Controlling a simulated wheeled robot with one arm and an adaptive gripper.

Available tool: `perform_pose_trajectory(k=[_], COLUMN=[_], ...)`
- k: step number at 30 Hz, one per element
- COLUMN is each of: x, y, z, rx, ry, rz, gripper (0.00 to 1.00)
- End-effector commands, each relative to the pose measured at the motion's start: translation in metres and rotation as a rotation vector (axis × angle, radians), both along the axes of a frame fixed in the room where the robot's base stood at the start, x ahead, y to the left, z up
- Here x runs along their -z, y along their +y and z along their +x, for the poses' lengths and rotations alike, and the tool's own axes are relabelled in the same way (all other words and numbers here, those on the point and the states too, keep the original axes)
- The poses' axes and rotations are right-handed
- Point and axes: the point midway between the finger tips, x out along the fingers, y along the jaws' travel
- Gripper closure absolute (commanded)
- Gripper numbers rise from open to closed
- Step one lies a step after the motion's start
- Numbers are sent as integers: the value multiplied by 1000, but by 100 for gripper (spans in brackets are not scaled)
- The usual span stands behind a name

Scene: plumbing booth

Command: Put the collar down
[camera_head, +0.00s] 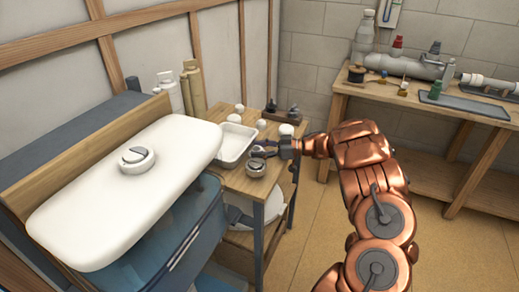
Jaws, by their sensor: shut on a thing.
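My copper-coloured arm reaches in from the lower right. My gripper (268,148) is at its end, low over the right part of the wooden side table (236,182). The gripper is shut on a small grey ring-like piece, the collar (258,150), which is partly hidden by the fingers. I cannot tell whether the collar touches the table. A round metal fitting (256,168) stands on the table just in front of the gripper. A white tray (236,144) lies just left of the gripper.
A white slab (95,205) with a round white and grey part (138,158) fills the left. Several small white pieces and a dark rack (283,115) stand behind the gripper. A workbench (440,100) with pipes is at the right. Bare tabletop shows left of the metal fitting.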

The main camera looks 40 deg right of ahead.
Motion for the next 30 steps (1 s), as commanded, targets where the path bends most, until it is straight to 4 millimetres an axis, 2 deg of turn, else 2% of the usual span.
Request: perform_pose_trajectory(k=[8,9,16,27,30], x=[3,3,2,-2,-1], y=[0,0,0,-1,-8], z=[0,0,0,0,-6], rx=[0,0,1,1,3], ry=[1,1,1,1,0], rz=[-1,-1,-1,-1,0], gripper=[71,44,22,22,22])
